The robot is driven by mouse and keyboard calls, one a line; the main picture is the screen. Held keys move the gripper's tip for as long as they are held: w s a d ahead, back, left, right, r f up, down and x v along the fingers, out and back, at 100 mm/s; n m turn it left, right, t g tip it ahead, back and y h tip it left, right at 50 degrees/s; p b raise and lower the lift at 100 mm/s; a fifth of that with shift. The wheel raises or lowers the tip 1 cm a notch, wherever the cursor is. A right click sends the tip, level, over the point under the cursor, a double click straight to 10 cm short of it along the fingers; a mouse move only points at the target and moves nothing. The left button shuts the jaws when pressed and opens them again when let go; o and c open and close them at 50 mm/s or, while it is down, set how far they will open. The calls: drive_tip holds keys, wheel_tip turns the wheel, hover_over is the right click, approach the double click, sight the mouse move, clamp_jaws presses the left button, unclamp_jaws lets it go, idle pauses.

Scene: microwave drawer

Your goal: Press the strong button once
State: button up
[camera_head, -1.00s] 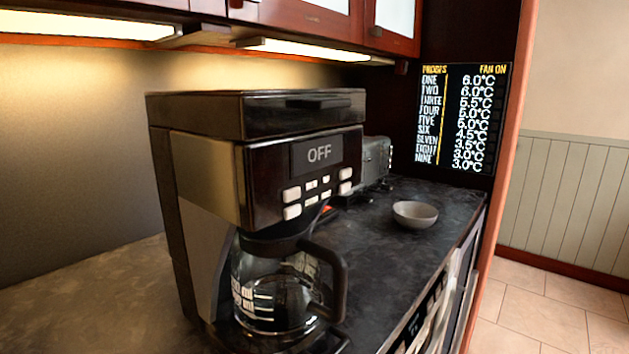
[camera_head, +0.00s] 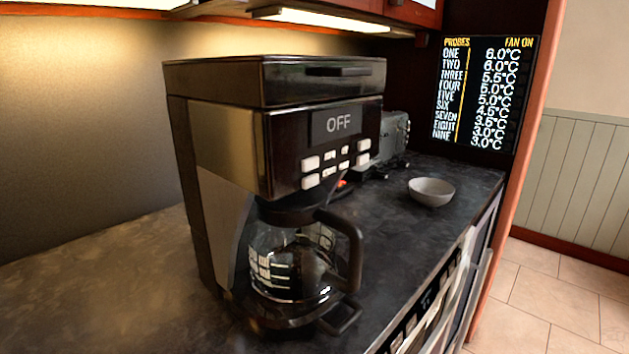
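A black and steel coffee maker (camera_head: 232,150) stands upright on the counter in the head view. Its small display (camera_head: 338,123) reads OFF. Below the display is a cluster of several pale buttons (camera_head: 336,160) on the front panel. Their labels are too small to read, so I cannot tell which is the strong button. A glass carafe (camera_head: 290,265) with a black handle sits in the machine under the panel. My gripper is not in view.
A grey bowl (camera_head: 431,192) rests on the dark counter (camera_head: 400,235) to the right. A grey appliance (camera_head: 394,135) stands behind the coffee maker. A probe temperature board (camera_head: 487,92) hangs at the back right. Cabinets (camera_head: 410,10) overhang the counter. Tiled floor (camera_head: 545,290) lies at right.

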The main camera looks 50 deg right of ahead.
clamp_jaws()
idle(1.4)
